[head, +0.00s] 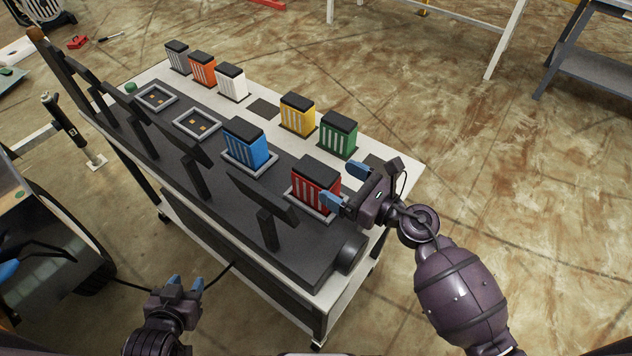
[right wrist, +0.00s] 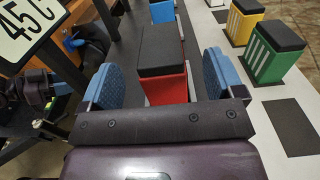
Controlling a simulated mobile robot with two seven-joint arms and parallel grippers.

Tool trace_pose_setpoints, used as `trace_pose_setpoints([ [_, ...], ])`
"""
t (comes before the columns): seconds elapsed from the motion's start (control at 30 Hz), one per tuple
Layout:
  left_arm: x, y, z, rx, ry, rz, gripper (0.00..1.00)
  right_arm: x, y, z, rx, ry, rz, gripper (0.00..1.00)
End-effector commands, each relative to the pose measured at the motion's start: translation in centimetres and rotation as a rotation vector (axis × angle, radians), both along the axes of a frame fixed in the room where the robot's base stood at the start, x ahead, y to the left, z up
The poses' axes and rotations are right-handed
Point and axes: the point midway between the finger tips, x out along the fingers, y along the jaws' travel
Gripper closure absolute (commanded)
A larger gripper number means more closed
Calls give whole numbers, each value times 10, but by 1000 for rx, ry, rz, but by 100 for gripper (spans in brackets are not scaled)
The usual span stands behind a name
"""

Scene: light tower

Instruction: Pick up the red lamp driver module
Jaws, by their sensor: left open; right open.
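The red lamp driver module (head: 316,182) has a black top and stands upright in a grey-framed socket at the near right end of the dark panel on the cart. My right gripper (head: 346,186) is open beside it, its blue fingertips at the module's right side. In the right wrist view the red module (right wrist: 163,70) stands ahead, between the two open blue fingers of the right gripper (right wrist: 161,84); contact cannot be told. My left gripper (head: 187,283) is open and empty, low at the left, away from the cart's top.
A blue module (head: 246,145) sits in the neighbouring socket, and two empty sockets (head: 197,124) lie further left. Yellow (head: 297,115), green (head: 338,134), white (head: 231,82), orange and grey modules stand along the white tabletop's back. Dark upright plates (head: 262,197) line the panel's front.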

Motion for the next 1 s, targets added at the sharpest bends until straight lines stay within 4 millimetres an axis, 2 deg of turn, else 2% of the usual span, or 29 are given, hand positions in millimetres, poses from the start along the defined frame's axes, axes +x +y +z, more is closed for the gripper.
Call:
trace_pose_setpoints([
  [0.43, 4, 0, 10, 1, -9, -2, 57, 27, 39, -2, 2, 0, -1, 13],
  [0.77, 1, 0, 9, 1, -4, 0, 57, 31, 44, -3, 1, 1, -1, 13],
  [0.87, -1, 1, 8, 1, -1, 0, 57, 31, 44, -3, 1, 1, -1, 25],
  [1.0, -2, 1, 7, 2, 2, 1, 57, 31, 44, -3, 1, 1, -1, 46],
])
